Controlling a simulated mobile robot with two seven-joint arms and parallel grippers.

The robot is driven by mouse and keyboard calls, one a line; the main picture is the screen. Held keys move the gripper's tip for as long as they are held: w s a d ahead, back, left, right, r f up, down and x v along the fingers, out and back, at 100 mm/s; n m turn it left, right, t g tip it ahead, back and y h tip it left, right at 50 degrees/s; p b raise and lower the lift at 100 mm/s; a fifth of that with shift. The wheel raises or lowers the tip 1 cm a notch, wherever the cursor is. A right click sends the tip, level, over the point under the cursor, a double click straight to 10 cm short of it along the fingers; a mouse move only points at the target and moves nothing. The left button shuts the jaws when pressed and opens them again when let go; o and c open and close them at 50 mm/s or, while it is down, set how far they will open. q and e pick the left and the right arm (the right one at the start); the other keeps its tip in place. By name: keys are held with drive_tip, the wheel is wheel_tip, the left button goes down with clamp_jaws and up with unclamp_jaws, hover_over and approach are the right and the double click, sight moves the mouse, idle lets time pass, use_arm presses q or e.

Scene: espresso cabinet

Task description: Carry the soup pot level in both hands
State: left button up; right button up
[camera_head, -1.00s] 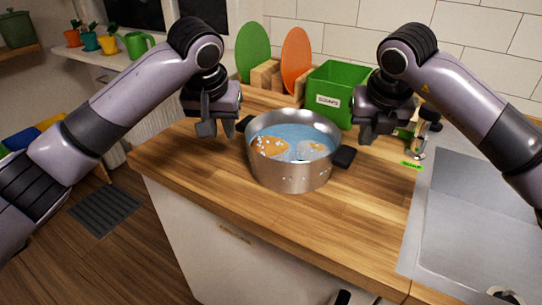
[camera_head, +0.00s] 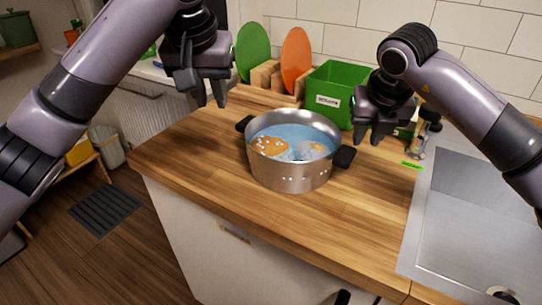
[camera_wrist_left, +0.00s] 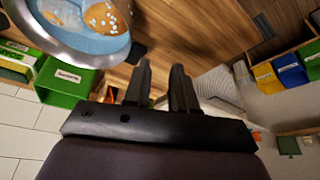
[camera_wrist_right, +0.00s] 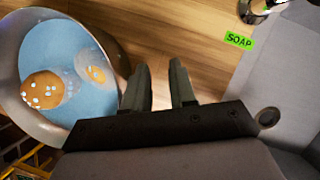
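The steel soup pot (camera_head: 290,178) stands on the wooden counter, holding blue liquid with orange and pale pieces. Its black left handle (camera_head: 243,123) and black right handle (camera_head: 344,157) stick out at its sides. My left gripper (camera_head: 209,100) is open and empty, above and to the left of the left handle. In the left wrist view the pot (camera_wrist_left: 75,45) is at upper left, beyond the fingers (camera_wrist_left: 160,75). My right gripper (camera_head: 368,138) is open and empty, above and to the right of the right handle. In the right wrist view the pot (camera_wrist_right: 38,120) is left of the fingers (camera_wrist_right: 160,80).
A green bin (camera_head: 328,97) and a rack with green (camera_head: 252,52) and orange boards (camera_head: 296,50) stand behind the pot. The sink (camera_head: 465,230) and a green soap label (camera_head: 411,165) are at right. The counter (camera_head: 240,200) is clear in front of the pot.

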drive_tip(key=shift+r, duration=0.15)
use_arm(q)
drive_tip(key=v, duration=0.2)
drive_tip(key=shift+s+r, duration=0.15)
drive_tip(key=shift+r, duration=0.05)
use_arm(e)
drive_tip(key=v, duration=1.1)
drive_tip(key=shift+s+r, duration=0.2)
drive_tip(key=shift+r, duration=0.15)
use_arm(q)
drive_tip(key=shift+s, duration=0.1)
use_arm(e)
drive_tip(key=shift+s+f, duration=0.1)
